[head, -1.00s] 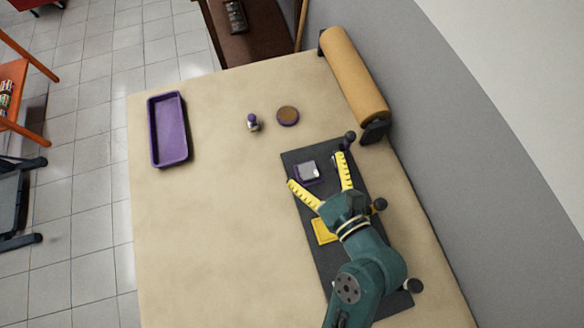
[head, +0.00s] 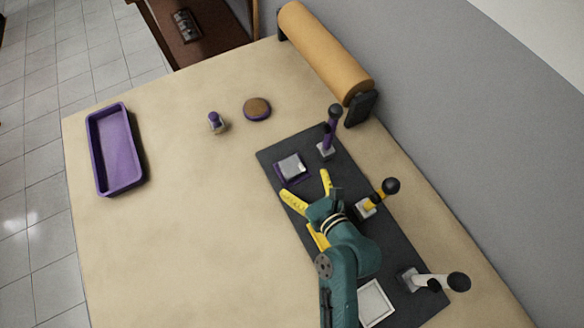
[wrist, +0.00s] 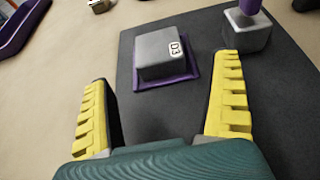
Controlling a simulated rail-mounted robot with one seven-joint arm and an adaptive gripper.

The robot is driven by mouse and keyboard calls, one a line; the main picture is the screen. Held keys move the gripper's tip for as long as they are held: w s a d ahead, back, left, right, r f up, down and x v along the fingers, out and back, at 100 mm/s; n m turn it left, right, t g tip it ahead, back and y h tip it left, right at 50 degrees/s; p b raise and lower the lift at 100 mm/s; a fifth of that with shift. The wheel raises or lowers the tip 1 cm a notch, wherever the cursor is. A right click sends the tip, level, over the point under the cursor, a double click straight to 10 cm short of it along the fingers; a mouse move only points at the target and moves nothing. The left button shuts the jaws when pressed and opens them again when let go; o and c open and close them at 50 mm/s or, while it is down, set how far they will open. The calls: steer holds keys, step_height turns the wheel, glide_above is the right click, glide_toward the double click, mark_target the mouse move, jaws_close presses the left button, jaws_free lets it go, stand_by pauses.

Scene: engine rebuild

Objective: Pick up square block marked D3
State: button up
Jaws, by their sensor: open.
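The grey square block marked D3 (wrist: 160,52) sits on a purple square base (wrist: 165,80) on the dark mat. In the head view the block (head: 291,167) is near the mat's far left end. My gripper (head: 308,182) is open, with yellow fingers spread, close to the near side of the block and apart from it. In the wrist view my gripper (wrist: 165,105) shows nothing between its fingers; the block lies ahead, beyond the fingertips, with its label on the right side of its top.
The dark mat (head: 275,154) also bears a purple-handled piece (head: 330,130), a yellow-handled piece (head: 377,197), a white-handled piece (head: 435,281) and a white square frame (head: 376,304). A purple tray (head: 118,150), a small knobbed piece (head: 216,122) and a round disc (head: 257,108) stand on the table. A tan roll (head: 325,50) lies along the wall side.

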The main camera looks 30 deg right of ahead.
mark_target(295, 172)
steer(key=x, duration=0.1)
steer(key=b+x, duration=0.1)
steer(key=x, duration=0.1)
steer(key=b+x, duration=0.1)
steer(key=x, duration=0.1)
steer(key=shift+w+r, duration=0.2)
steer(key=shift+w, duration=0.1)
steer(key=shift+s, duration=0.1)
steer(key=shift+r, duration=0.1)
steer(key=c, duration=1.4)
